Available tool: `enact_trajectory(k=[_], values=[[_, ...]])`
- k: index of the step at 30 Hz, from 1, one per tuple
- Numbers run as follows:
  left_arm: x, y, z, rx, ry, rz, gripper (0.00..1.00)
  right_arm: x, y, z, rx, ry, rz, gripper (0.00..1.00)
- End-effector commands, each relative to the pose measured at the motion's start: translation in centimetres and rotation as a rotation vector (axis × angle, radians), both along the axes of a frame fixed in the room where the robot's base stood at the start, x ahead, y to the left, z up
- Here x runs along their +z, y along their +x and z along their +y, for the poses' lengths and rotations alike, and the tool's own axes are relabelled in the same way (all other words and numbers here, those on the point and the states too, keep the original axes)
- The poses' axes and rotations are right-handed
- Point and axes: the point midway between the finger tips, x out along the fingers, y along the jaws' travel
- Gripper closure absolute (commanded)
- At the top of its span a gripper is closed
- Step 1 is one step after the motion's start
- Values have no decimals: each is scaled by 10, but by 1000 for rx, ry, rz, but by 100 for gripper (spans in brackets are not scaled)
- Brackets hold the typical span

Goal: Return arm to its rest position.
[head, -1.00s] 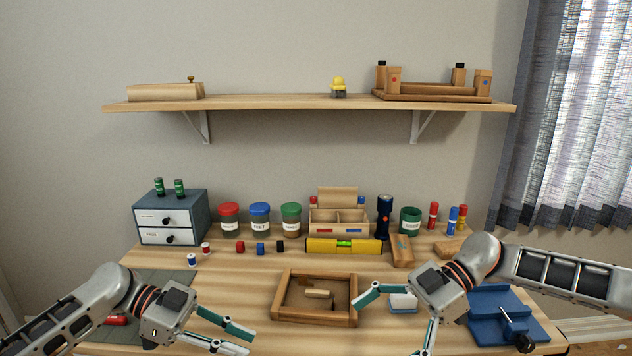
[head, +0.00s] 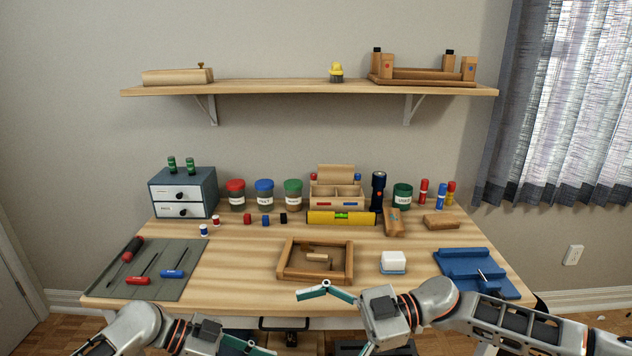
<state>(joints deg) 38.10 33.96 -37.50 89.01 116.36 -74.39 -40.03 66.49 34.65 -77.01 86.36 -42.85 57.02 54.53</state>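My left gripper (head: 246,345) is at the bottom edge, in front of the desk's front edge. One teal finger shows and the rest is cut off by the frame, so its opening is unclear. My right gripper (head: 345,319) is at the front edge of the desk (head: 215,270), right of centre. Its fingers are spread apart with nothing between them. One finger points left and overlaps the desk's front edge, and the other shows only partly at the bottom.
A wooden frame (head: 283,262) with small wooden pieces, a white block (head: 394,259) and a blue fixture (head: 450,259) lie near the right gripper. A grey mat (head: 185,253) with screwdrivers is at the left. Drawers (head: 183,193), jars and other items line the back.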

Motion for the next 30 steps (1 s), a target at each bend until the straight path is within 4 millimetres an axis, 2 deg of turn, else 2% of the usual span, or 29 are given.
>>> enact_trajectory(k=[1,3,6,10,14,19,23,26,30], values=[[-9,-7,-7,34,8,9,80,6,-9,14,-27,59,-3,0],[-24,-14,-11,90,27,21,80,12,-14,28,-77,132,-13,0],[-44,-23,-16,172,47,32,80,20,-18,42,-166,224,-21,0],[-66,-37,-19,282,69,42,80,26,-19,50,-306,316,-18,0],[-84,-51,-17,397,85,45,80,25,-15,46,-467,373,-2,0],[-102,-73,-10,546,102,40,80,8,-9,25,-697,386,38,0],[-110,-92,1,662,112,30,80,-18,-9,-2,-878,346,83,0],[-114,-109,12,747,120,18,80,-45,-15,-29,-1013,285,123,0],[-116,-135,29,861,134,-5,80,-93,-35,-73,-1188,159,189,0]])
